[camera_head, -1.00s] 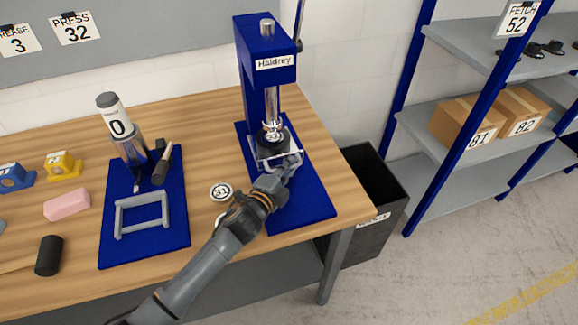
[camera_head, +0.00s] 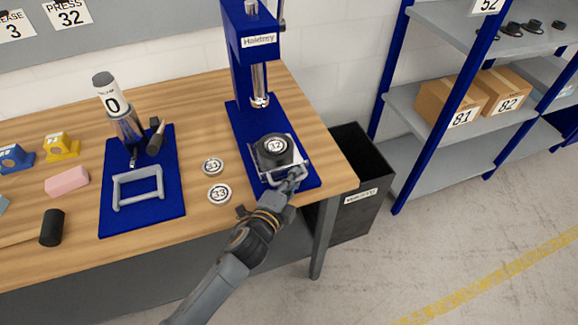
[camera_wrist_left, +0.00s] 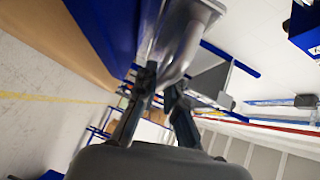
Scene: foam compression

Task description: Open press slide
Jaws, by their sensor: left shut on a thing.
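The blue press (camera_head: 236,52) labelled "Haldrey" stands on the right part of the workbench, with a metal ram (camera_head: 259,88) hanging from its head. The press slide (camera_head: 272,141) is a pale plate with a grey handle (camera_head: 301,165) at its front, and it carries a dark round piece marked 12 (camera_head: 276,149). The slide sits in front of the ram, over the blue base. My left gripper (camera_head: 294,180) is shut on the slide handle. The left wrist view shows my fingers (camera_wrist_left: 161,88) at the grey handle bar (camera_wrist_left: 182,45). My right gripper is not in view.
Round pieces marked 31 (camera_head: 212,166) and 33 (camera_head: 219,193) lie left of the press. A blue fixture plate (camera_head: 170,205) with a grey frame (camera_head: 138,187) lies further left. A black bin (camera_head: 362,181) stands right of the bench, before a shelf.

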